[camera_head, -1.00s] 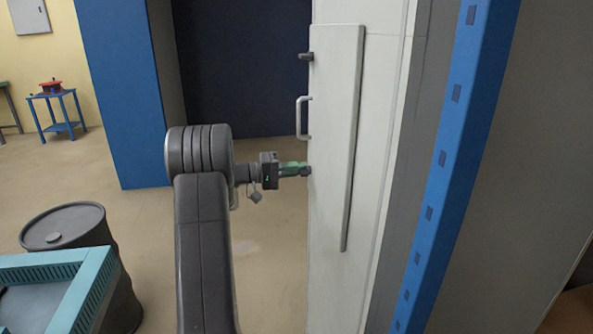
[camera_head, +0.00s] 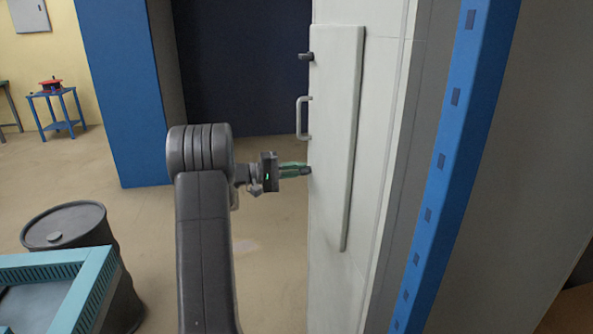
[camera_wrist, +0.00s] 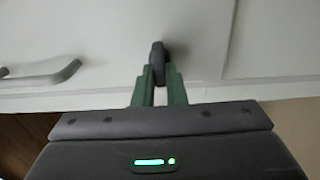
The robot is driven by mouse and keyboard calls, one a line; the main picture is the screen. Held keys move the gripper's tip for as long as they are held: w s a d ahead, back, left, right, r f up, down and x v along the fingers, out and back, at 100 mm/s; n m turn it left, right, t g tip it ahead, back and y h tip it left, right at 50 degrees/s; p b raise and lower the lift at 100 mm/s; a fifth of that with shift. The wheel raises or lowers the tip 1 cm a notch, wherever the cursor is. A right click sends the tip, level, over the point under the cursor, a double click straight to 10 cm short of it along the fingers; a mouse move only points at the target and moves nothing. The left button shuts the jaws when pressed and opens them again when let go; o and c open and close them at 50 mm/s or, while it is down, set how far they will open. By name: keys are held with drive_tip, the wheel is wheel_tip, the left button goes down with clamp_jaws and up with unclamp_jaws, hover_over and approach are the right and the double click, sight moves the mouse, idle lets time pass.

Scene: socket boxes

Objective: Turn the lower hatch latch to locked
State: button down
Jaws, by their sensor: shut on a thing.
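The white hatch (camera_head: 335,120) stands upright on a pale cabinet in the head view, seen at a steep angle. Its dark upper latch (camera_head: 305,57) is near the top, and a pale handle (camera_head: 302,118) is below that. My gripper (camera_head: 303,171) reaches the hatch's edge below the handle. In the wrist view, my gripper (camera_wrist: 159,80) has its green fingers shut on the dark lower latch (camera_wrist: 158,56).
A blue upright post (camera_head: 440,170) stands right of the hatch. A dark drum (camera_head: 75,230) and a teal-rimmed container (camera_head: 80,290) are at the lower left. A blue stand (camera_head: 58,110) is far back. The floor between drum and cabinet looks clear.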

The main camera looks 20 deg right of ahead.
drive_tip(key=c, duration=1.5)
unclamp_jaws()
drive_tip(key=v, duration=1.4)
drive_tip(key=shift+w+d+b, duration=0.1)
drive_tip(key=shift+b, duration=0.25)
drive_tip(key=x, duration=1.3)
drive_tip(key=shift+s+d+p, duration=0.2)
drive_tip(key=shift+d+p, duration=0.1)
drive_tip(key=shift+d, duration=0.1)
drive_tip(key=shift+a, duration=0.1)
